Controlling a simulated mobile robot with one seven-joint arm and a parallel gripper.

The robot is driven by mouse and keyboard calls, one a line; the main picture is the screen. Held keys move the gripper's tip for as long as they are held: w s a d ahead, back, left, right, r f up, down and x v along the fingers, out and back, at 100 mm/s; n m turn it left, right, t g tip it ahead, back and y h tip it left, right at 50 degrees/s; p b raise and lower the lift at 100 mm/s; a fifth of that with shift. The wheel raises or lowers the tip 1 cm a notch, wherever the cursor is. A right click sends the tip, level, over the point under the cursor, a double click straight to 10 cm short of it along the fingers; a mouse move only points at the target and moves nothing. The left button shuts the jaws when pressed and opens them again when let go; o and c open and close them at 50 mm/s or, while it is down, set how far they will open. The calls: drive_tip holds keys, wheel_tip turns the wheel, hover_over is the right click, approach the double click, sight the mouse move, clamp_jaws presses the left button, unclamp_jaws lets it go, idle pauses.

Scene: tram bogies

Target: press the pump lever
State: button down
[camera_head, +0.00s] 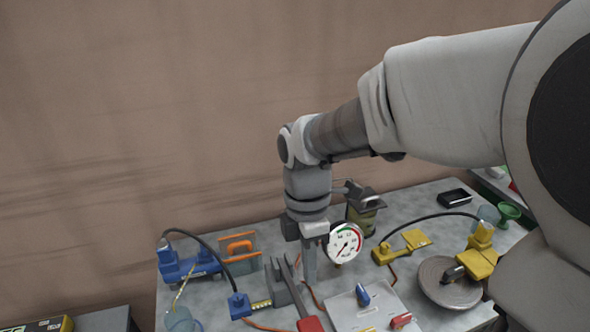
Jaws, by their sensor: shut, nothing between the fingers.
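My gripper (309,263) points straight down over the middle of the bench, with its fingers together and nothing seen between them. What looks like the pump lever (294,289) is a dark grey bar with a red grip (310,324) at its near end, just left of and nearer than my fingers. It slopes beside a grey block (281,284). A round white pressure gauge (345,243) with a red and green scale stands just right of my fingers. I cannot tell whether the fingertips touch anything.
The grey bench (222,292) is crowded. A blue clamp unit (180,268) and orange handle (239,246) are left. A white panel (352,312) with switches is in front. A grey disc (446,284) and yellow parts (414,240) are right. My arm hides the right edge.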

sight(311, 331)
idle(0.3)
drive_tip(key=f, duration=0.4)
drive_tip(key=s+f+b, duration=0.1)
drive_tip(key=f, duration=0.4)
drive_tip(key=s+f+b, duration=0.1)
drive_tip(key=f, duration=0.4)
drive_tip(key=shift+d, duration=0.25)
drive_tip(key=shift+w+f+b, duration=0.1)
drive_tip(key=shift+b, duration=0.3)
